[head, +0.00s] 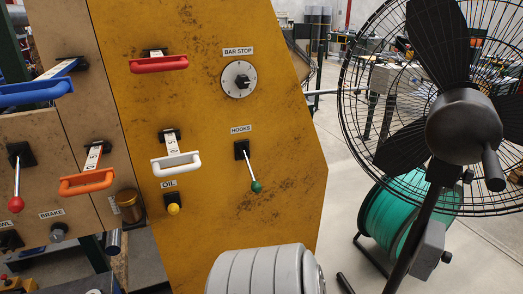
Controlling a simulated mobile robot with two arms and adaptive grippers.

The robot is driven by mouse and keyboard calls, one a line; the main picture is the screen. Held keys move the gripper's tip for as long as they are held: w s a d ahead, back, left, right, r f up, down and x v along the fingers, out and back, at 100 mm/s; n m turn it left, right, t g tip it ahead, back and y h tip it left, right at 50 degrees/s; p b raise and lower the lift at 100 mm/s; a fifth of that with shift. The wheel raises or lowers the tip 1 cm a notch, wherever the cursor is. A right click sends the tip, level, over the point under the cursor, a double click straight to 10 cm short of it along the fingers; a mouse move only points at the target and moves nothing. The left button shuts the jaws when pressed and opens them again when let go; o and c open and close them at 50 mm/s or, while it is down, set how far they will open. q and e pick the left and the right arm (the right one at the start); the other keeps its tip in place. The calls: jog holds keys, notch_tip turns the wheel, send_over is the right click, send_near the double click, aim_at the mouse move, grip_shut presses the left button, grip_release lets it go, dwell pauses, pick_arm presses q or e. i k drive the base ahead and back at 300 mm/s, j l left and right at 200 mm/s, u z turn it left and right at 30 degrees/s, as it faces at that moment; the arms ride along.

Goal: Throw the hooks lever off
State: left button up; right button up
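The hooks lever (249,170) is on the yellow machine panel (215,110), just below the HOOKS label (241,129). It has a black slotted base, a thin metal rod and a green ball knob (256,186). The rod slants down and slightly right from the base, so the knob hangs below it. Nothing touches the lever. Neither of my grippers is in view.
Left of the lever are a white handle (176,162), a red handle (159,63) and the yellow OIL knob (173,208). The BAR STOP dial (239,79) is above. A large black fan (460,125) stands at the right, beyond the panel's edge.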

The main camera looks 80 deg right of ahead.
aim_at(256, 187)
jog(key=z, duration=2.6)
